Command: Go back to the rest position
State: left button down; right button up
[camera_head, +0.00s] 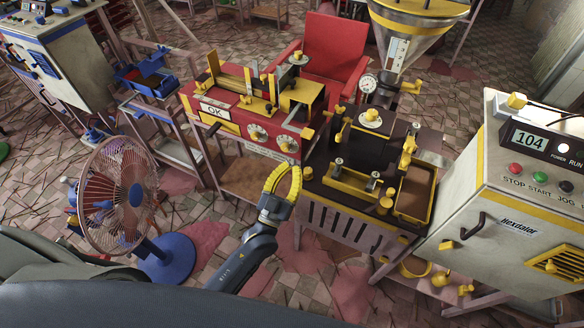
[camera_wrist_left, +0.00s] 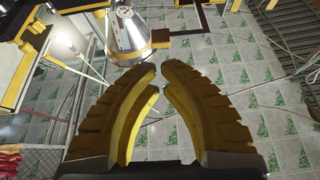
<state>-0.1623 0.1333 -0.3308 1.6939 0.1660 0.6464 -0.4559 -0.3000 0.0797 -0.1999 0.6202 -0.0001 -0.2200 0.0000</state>
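My left gripper (camera_head: 283,176) has yellow ribbed fingers on a dark wrist. In the head view it is in front of the red machine and left of the dark extruder machine. In the left wrist view the gripper (camera_wrist_left: 159,68) has its curved fingertips drawn together, with only a thin gap between them. Nothing is held between the fingers. Its arm comes in from the lower left. My right gripper is not in either view.
A red machine marked OK (camera_head: 232,128), a dark extruder machine (camera_head: 352,195) and a white control cabinet (camera_head: 510,190) reading 104 stand close to the gripper. A fan (camera_head: 118,195) on a blue base stands at the left. A red chair (camera_head: 334,45) is behind. Tiled floor shows between.

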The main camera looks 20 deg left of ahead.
pick_arm(q)
jog(key=s+a+f+m+g, duration=0.1)
jog(key=s+f+g, duration=0.15)
jog(key=f, duration=0.85)
jog(key=s+f+g, duration=0.1)
jog(key=f+g, duration=0.3)
jog(key=f, duration=0.6)
jog(key=s+a+f+m+g, duration=0.1)
jog(key=f+g, duration=0.2)
jog(key=f, duration=0.8)
jog(key=s+a+f+g+y, duration=0.1)
jog(key=s+a+f+g, duration=0.15)
jog(key=s+f, duration=0.5)
jog(key=s+a+f+g+y, duration=0.2)
jog(key=s+f+g, duration=0.1)
jog(key=s+f, duration=0.5)
jog(key=s+a+f+g, duration=0.2)
jog(key=s+f, duration=0.2)
jog(key=s, duration=0.5)
jog(key=s+a+f+g+y, duration=0.1)
jog(key=s+f, duration=0.3)
jog(key=s, duration=0.5)
jog(key=s+a+f+g, duration=0.2)
jog(key=s+f+g, duration=0.1)
jog(key=s, duration=0.6)
jog(key=shift+s+a+f+g, duration=0.3)
jog(key=shift+s+f, duration=0.05)
jog(key=shift+f, duration=0.35)
